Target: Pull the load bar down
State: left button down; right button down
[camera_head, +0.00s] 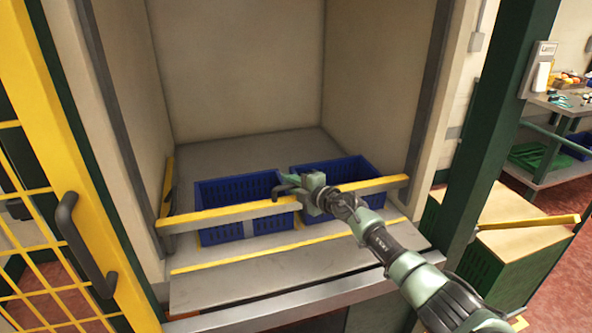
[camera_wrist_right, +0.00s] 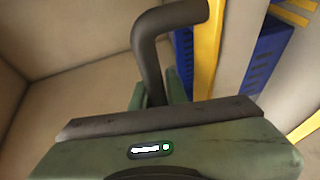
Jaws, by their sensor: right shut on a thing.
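The load bar (camera_head: 228,213) is a yellow bar across the front of the bay, low in front of two blue crates. It also shows in the wrist view (camera_wrist_right: 207,50), upright in that picture. A dark curved handle (camera_wrist_right: 151,62) joins the bar, and its end shows in the head view (camera_head: 281,189). My right gripper (camera_head: 300,190) is at the middle of the bar, shut on this handle. Its fingers partly hide where they grip. My left gripper is not in view.
The left blue crate (camera_head: 205,236) and right blue crate (camera_head: 350,162) stand on the bay's grey floor (camera_head: 235,272). A yellow mesh gate (camera_head: 55,130) with a dark handle is at the left. A green post (camera_head: 490,145) and a wooden-topped cabinet (camera_head: 515,245) are at the right.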

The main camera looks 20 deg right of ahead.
jog(key=shift+a+f, duration=0.1)
jog(key=shift+f, duration=0.5)
jog(key=c, duration=1.7)
grip_release()
jog(key=shift+r, duration=0.1)
jog(key=shift+s, duration=0.1)
jog(key=p+v, duration=0.4)
jog(key=v, duration=0.3)
jog(key=shift+s+p, duration=0.3)
